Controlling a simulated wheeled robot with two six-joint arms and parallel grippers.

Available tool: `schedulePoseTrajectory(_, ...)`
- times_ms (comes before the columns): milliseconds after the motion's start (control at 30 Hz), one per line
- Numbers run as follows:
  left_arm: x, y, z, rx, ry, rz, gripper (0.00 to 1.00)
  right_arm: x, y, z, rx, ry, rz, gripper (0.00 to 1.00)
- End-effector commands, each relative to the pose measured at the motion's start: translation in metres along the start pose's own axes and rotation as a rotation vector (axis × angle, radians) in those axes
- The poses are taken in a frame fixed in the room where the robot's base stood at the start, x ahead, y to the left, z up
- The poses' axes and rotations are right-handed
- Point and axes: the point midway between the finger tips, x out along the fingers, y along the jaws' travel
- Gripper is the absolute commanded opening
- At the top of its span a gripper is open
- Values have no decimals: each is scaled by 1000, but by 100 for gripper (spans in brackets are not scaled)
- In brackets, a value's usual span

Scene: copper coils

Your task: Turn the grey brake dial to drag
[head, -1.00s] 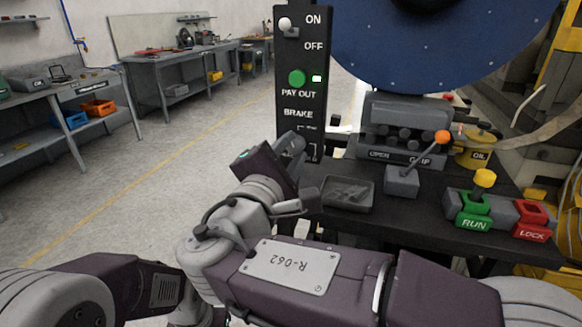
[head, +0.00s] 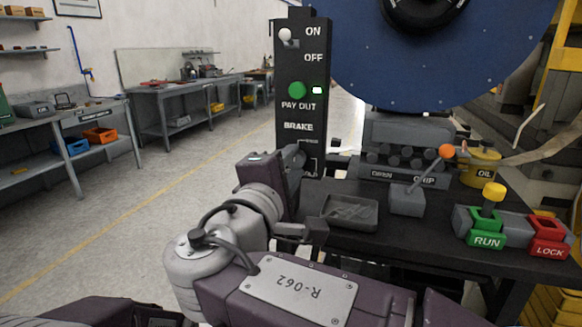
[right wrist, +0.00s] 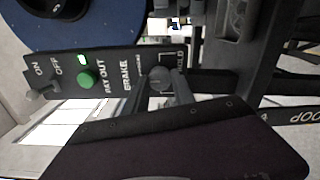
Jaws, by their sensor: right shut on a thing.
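The black control panel (head: 314,70) stands upright ahead, with the word BRAKE near its lower end. The grey brake dial (right wrist: 157,78) is on the panel below that word, between the fingers in the right wrist view. My right gripper (head: 295,158) is shut on the dial and covers it in the head view. It also shows in the right wrist view (right wrist: 165,86). The marks beside the dial are partly covered; HOLD can be made out at the lower end. I cannot tell which mark the dial points at. My left gripper is out of view.
The panel also carries a white-tipped switch (head: 286,35) and a green button (head: 297,90). A black bench at right holds a grey tray (head: 350,211), an orange-knobbed lever (head: 446,152), a green RUN block (head: 487,240) and a red LOCK block (head: 549,242). A blue disc (head: 445,70) rises behind.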

Motion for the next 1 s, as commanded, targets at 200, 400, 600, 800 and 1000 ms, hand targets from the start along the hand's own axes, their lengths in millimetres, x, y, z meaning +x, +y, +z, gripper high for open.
schedulePoseTrajectory(200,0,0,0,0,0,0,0,0,-1,0,-2,0,-2,0)
schedulePoseTrajectory(400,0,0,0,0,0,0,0,0,0,0,-2,0,-1,52)
schedulePoseTrajectory(600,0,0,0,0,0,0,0,-1,0,0,-2,1,0,52)
schedulePoseTrajectory(800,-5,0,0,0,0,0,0,-29,2,-1,-3,6,1,52)
schedulePoseTrajectory(1000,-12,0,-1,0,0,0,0,-72,2,-1,-3,6,1,52)
